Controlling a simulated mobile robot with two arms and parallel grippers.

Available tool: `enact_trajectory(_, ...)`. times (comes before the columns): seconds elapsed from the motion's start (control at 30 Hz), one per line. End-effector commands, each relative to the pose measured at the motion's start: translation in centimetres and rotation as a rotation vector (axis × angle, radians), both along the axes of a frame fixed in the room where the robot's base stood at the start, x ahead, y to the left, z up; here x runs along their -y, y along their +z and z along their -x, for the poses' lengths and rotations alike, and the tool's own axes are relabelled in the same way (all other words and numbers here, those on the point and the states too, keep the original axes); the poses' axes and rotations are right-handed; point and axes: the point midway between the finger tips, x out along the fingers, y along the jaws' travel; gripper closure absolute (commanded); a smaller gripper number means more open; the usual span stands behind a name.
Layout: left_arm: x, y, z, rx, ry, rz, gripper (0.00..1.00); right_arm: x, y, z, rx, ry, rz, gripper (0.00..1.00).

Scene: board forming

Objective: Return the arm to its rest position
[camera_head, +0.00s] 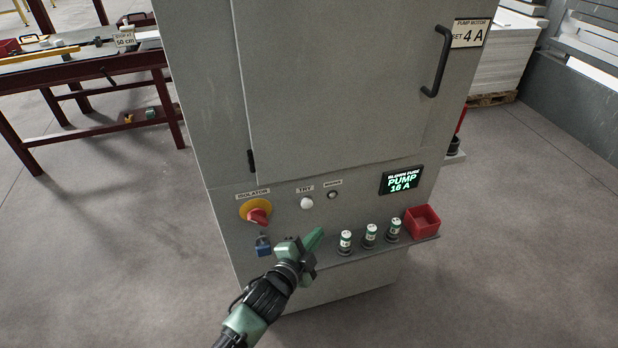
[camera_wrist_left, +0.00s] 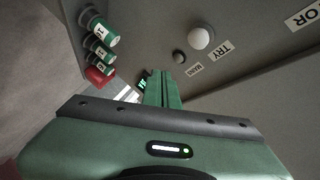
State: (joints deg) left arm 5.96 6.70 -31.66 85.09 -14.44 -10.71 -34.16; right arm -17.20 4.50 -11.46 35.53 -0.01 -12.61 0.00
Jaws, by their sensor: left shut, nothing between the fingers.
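My left gripper (camera_head: 314,240) is green and black and is held in front of the lower panel of a grey cabinet (camera_head: 330,90). Its fingers are shut with nothing between them. In the left wrist view the shut green fingers (camera_wrist_left: 162,88) point along the panel, below the white TRY button (camera_wrist_left: 200,38). In the head view the TRY button (camera_head: 307,203) is above the gripper, and the red and yellow isolator switch (camera_head: 257,212) is up and to its left. My right gripper is not in view.
A shelf (camera_head: 420,240) on the cabinet's front carries several green and white fuses (camera_head: 370,235) and a red bin (camera_head: 422,220), right of my gripper. A blue padlock (camera_head: 264,247) hangs to its left. A lit display (camera_head: 401,180) reads PUMP 16 A. Floor is clear in front.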

Motion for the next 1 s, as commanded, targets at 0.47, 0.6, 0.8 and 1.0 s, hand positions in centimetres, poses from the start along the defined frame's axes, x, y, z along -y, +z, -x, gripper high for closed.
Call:
enact_trajectory(0.47,-6.0,-14.6,5.1,-0.345,0.168,0.075,1.00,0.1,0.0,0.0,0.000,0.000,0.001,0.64)
enact_trajectory(0.6,-9.9,-23.0,10.8,-0.558,0.299,0.127,1.00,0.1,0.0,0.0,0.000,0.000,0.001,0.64)
enact_trajectory(0.8,-15.2,-32.8,21.5,-0.837,0.509,0.193,1.00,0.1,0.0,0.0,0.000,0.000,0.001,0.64)
enact_trajectory(1.0,-19.7,-39.6,34.4,-1.086,0.742,0.244,1.00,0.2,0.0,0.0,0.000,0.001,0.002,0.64)
